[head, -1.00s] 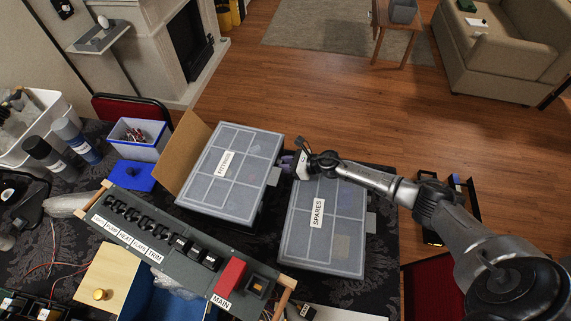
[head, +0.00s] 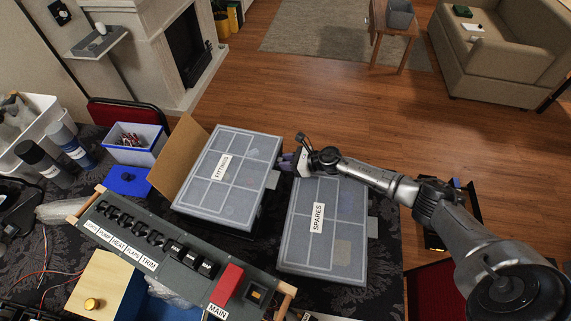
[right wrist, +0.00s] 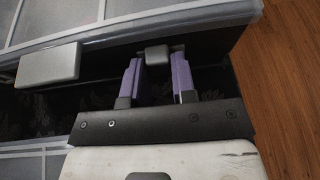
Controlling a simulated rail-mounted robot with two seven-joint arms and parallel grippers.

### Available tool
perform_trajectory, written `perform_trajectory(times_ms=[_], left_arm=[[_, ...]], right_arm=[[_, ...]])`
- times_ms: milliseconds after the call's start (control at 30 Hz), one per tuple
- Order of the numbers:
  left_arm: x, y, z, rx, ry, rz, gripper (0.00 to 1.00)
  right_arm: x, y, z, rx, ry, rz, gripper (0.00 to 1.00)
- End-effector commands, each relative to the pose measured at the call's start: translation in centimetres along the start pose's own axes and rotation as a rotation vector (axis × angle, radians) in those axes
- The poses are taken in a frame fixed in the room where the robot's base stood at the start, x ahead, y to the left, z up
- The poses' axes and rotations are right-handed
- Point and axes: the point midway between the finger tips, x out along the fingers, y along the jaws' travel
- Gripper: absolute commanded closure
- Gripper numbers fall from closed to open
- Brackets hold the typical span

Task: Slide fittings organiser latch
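The fittings organiser (head: 213,197) is a grey box with a clear compartmented lid, lying on the table at the centre. My right gripper (head: 286,163) is at its right side, pointing left. In the right wrist view, the purple fingers of my right gripper (right wrist: 156,78) are apart. A small grey latch (right wrist: 157,55) on the organiser's edge sits between their tips, with narrow gaps visible. A second grey latch (right wrist: 48,65) is further left on that edge. My left gripper is out of view.
The spares organiser (head: 340,228) lies close on the right, below my right wrist. The switch panel (head: 160,238) stands in front. A cardboard flap (head: 180,155) is against the fittings organiser's left side. A blue-and-white bin (head: 137,150) and bottles (head: 45,160) are further left.

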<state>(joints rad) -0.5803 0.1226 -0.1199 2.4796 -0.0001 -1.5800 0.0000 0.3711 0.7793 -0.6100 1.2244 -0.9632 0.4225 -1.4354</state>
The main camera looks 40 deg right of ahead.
Motion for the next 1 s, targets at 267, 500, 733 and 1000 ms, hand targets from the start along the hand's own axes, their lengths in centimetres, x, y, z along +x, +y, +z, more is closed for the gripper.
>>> perform_trajectory(times_ms=[267,500,733,1000], left_arm=[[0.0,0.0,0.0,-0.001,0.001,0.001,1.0],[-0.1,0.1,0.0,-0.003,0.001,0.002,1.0],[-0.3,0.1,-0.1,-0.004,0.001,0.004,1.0],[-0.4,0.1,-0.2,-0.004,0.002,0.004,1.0]], right_arm=[[0.0,0.0,0.0,-0.001,0.001,0.0,0.51],[-0.2,0.0,0.0,-0.001,0.0,0.001,0.51],[-2.9,0.0,0.0,-0.003,0.003,0.001,0.51],[-8.4,0.1,-0.1,-0.002,0.004,0.001,0.51]])
